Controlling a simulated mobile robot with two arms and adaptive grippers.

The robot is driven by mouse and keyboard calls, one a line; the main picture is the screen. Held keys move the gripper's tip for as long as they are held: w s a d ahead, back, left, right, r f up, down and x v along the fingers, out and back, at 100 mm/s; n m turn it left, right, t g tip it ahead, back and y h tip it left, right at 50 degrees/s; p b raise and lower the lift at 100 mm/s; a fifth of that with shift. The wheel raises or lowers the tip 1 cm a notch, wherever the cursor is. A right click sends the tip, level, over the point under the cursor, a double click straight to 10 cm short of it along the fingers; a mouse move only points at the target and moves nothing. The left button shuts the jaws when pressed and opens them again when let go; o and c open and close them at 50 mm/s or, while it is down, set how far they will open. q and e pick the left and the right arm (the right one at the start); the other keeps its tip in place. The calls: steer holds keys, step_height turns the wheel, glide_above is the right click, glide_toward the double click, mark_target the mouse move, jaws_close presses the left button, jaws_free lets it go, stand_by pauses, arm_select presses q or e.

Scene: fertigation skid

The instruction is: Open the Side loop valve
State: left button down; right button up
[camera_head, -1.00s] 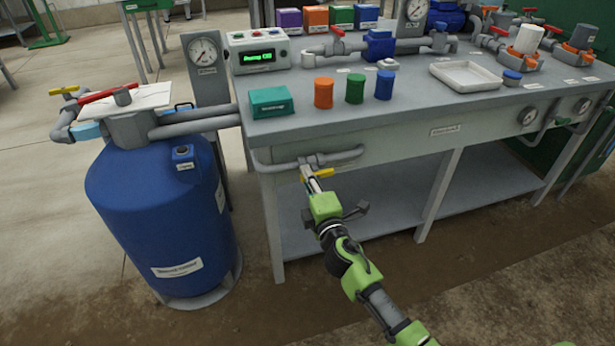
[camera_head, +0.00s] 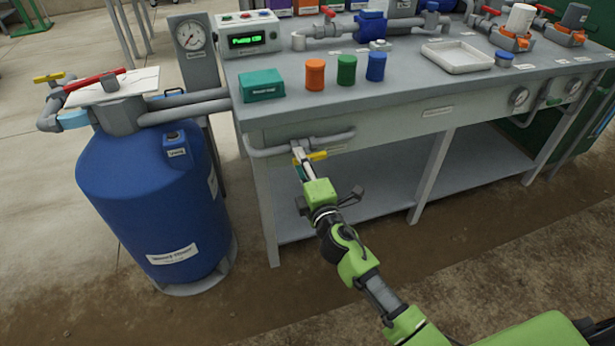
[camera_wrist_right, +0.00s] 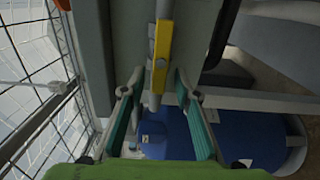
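The side loop valve is on a grey pipe along the bench's front, near its left end. Its yellow lever (camera_head: 318,156) lies roughly in line with the pipe in the head view. The lever (camera_wrist_right: 163,45) also shows in the right wrist view. My right gripper (camera_head: 300,154) is at the lever from the front, its fingertips partly overlapping the valve. In the wrist view the right gripper (camera_wrist_right: 158,85) is open, its fingers on either side of the lever's lower end. Contact cannot be told. My left gripper is out of view.
A blue tank (camera_head: 150,210) with a red-handled valve stands left of the bench (camera_head: 400,130). A teal box (camera_head: 262,86), coloured cylinders and a white tray (camera_head: 458,56) are on the bench top. The floor in front of the bench is clear.

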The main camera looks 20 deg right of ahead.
steer(key=s, duration=1)
steer(key=shift+s+d, duration=0.2)
steer(key=shift+s, duration=0.2)
